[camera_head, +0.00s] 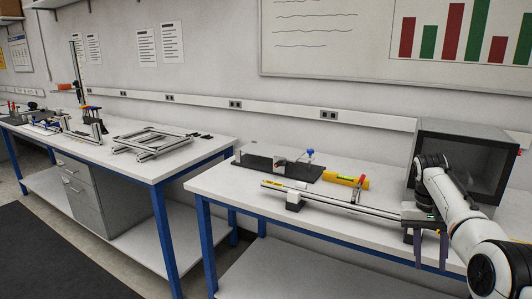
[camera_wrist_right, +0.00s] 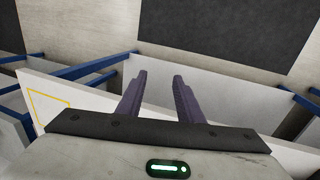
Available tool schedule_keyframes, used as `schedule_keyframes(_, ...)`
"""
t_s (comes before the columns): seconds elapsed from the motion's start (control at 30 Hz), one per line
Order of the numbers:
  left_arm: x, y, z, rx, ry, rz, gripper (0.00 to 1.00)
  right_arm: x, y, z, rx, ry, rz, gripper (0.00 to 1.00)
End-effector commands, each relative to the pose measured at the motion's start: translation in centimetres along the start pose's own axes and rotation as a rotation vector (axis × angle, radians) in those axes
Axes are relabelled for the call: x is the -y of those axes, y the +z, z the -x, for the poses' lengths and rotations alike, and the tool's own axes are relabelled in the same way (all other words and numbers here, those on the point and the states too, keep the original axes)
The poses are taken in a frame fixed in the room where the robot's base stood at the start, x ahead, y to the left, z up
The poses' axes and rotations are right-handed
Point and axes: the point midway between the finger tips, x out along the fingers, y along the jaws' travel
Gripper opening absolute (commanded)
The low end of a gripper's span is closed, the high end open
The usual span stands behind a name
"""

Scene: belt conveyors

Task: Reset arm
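My right arm comes in from the right in the head view, and its gripper (camera_head: 431,247) hangs at the front edge of the near table (camera_head: 235,187). In the right wrist view the gripper (camera_wrist_right: 158,84) shows two dark purple fingers set apart with nothing between them. Its fingers point past the table edge toward the floor. My left gripper is in neither view.
On the near table are a long metal rail (camera_head: 335,207), a yellow cylinder (camera_head: 345,180), a black plate with a fixture (camera_head: 275,168) and a dark open-fronted box (camera_head: 463,155). The rail's right end is close behind the gripper. A second table (camera_head: 100,150) holds frames and tools.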

Motion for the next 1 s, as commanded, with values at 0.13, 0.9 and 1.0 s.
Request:
schedule_keyframes(0.13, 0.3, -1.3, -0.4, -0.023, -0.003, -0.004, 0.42, 0.5, -0.6, -4.1, -0.059, 0.018, 0.023, 0.33)
schedule_keyframes(0.9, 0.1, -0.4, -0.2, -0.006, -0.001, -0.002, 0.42, 9.8, 17.5, -31.2, -0.598, -0.152, 0.524, 0.33)
schedule_keyframes(1.0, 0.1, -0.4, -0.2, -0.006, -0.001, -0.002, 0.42, 11.1, 23.3, -31.7, -0.654, -0.241, 0.579, 0.33)
